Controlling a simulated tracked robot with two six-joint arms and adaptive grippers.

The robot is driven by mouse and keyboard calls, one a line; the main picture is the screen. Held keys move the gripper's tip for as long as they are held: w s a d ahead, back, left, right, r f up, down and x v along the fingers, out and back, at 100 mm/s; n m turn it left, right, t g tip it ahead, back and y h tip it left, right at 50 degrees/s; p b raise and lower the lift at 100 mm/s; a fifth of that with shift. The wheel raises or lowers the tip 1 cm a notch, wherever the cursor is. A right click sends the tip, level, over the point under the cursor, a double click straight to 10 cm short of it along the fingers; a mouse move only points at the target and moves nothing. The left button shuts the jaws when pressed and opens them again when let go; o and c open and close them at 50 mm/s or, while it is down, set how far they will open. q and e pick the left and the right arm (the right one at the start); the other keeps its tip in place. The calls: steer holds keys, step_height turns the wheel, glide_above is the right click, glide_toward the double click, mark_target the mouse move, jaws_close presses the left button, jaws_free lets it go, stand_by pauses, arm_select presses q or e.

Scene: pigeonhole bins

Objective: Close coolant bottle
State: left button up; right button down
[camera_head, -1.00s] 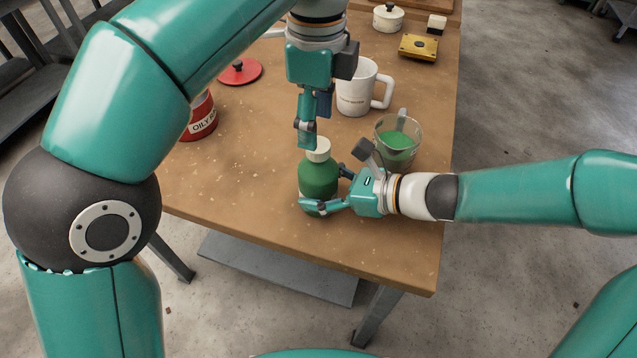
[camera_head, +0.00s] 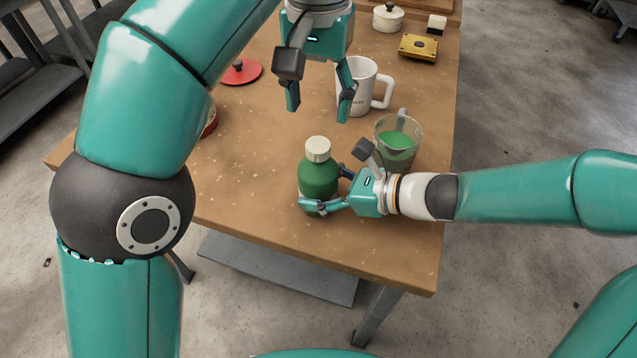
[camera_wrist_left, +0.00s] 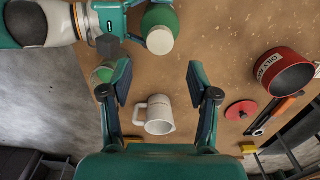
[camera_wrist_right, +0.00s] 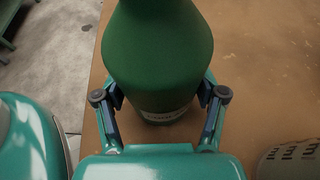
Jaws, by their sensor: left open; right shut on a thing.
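The green coolant bottle (camera_head: 318,179) stands upright on the wooden table (camera_head: 255,190). A cream cap (camera_head: 317,149) sits on its neck in the head view, and the cap also shows in the left wrist view (camera_wrist_left: 160,41). My right gripper (camera_head: 322,200) is shut around the bottle's lower body; in the right wrist view its fingers (camera_wrist_right: 162,100) press both sides of the green body. My left gripper (camera_head: 319,103) is open and empty above and behind the bottle, apart from the cap. Whether the cap is fully tight cannot be told.
A glass beaker of green liquid (camera_head: 398,142) stands close behind my right wrist. A white mug (camera_head: 357,98) stands behind my left gripper. A red oily can (camera_wrist_left: 284,72), a red lid (camera_head: 240,72) and a yellow box (camera_head: 418,47) are farther off. The table left of the bottle is clear.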

mark_target(318, 144)
arm_select(q)
steer(key=shift+f, duration=0.15)
steer(key=shift+f, duration=3.85)
jaws_close()
steer(key=shift+o, duration=0.5)
jaws_free()
steer(key=shift+r, duration=0.1)
steer(key=shift+r, duration=3.65)
